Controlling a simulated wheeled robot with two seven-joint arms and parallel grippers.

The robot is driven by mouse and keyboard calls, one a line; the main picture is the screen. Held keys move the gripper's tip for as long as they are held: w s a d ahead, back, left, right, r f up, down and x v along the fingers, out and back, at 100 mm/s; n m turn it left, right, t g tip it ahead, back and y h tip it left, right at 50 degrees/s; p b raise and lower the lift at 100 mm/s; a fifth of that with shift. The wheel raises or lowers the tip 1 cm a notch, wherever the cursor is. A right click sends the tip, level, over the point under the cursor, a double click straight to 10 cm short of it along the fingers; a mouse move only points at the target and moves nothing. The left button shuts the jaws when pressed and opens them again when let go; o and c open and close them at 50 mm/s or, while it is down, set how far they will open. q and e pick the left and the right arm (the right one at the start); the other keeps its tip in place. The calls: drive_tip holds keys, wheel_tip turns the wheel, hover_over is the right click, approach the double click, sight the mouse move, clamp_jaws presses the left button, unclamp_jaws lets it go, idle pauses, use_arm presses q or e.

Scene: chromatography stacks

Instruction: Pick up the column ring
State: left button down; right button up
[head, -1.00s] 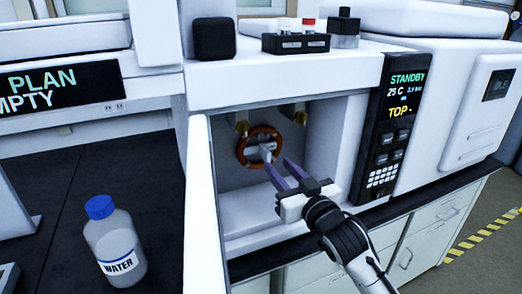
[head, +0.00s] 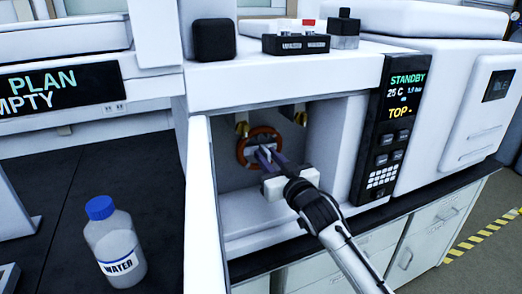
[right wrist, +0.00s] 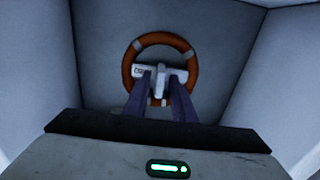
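The column ring (head: 247,141) is an orange-brown coil with pale bands and a pale crosspiece. It hangs upright against the back wall inside the open oven compartment. It also shows in the right wrist view (right wrist: 191,61), with a short pale stem standing out from its middle. My right gripper (head: 263,156) is inside the compartment in front of the ring. In the right wrist view its two purple fingers (right wrist: 162,76) are apart, one on each side of the stem, with gaps showing. Whether the fingertips touch the crosspiece is unclear. My left gripper is out of view.
The compartment's side walls and its open door (head: 200,215) border my right arm's space. A vial rack (head: 295,44) sits on top. A water bottle (head: 115,240) stands on the dark bench at left.

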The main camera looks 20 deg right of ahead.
clamp_jaws()
drive_tip(key=shift+r, duration=0.15)
drive_tip(key=shift+r, duration=0.55)
drive_tip(key=s+r+p, duration=0.1)
drive_tip(key=s+r, duration=0.1)
drive_tip(key=s, duration=1.6)
drive_tip(key=shift+d+p, duration=0.3)
drive_tip(key=shift+p, duration=0.1)
drive_tip(key=shift+f, duration=0.1)
drive_tip(key=s, duration=0.6)
drive_tip(key=shift+p, duration=0.35)
